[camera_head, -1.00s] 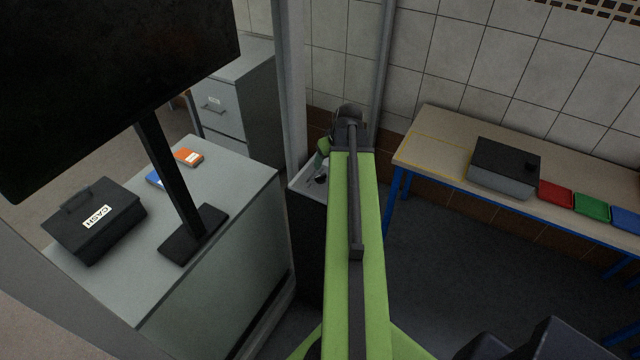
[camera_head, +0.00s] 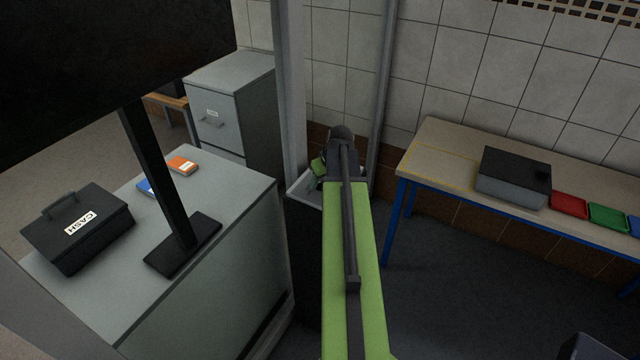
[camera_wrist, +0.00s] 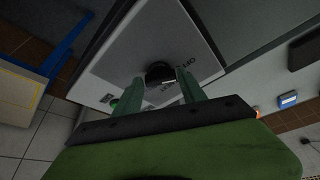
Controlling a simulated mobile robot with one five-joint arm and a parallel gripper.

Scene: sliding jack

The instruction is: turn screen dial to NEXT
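The dial (camera_wrist: 158,72) is a dark round knob on a pale panel (camera_wrist: 125,45) in the wrist view. Printed words stand beside it, too small and tilted to read surely. My gripper (camera_wrist: 160,77) has its two green fingers apart, one on each side of the dial's near edge; I cannot tell whether they touch it. A small green spot (camera_wrist: 115,101) shows on the panel beside the left finger. In the head view, the pale-topped dark pedestal (camera_head: 304,190) stands beyond the counter, and my arm hides much of it and the dial.
A grey counter (camera_head: 215,262) at left holds a black cash box (camera_head: 78,240) and a large screen (camera_head: 105,65) on a stand. A bench (camera_head: 432,160) at right bears a grey-black box (camera_head: 513,178) and coloured trays. A post (camera_head: 290,90) rises close behind the pedestal.

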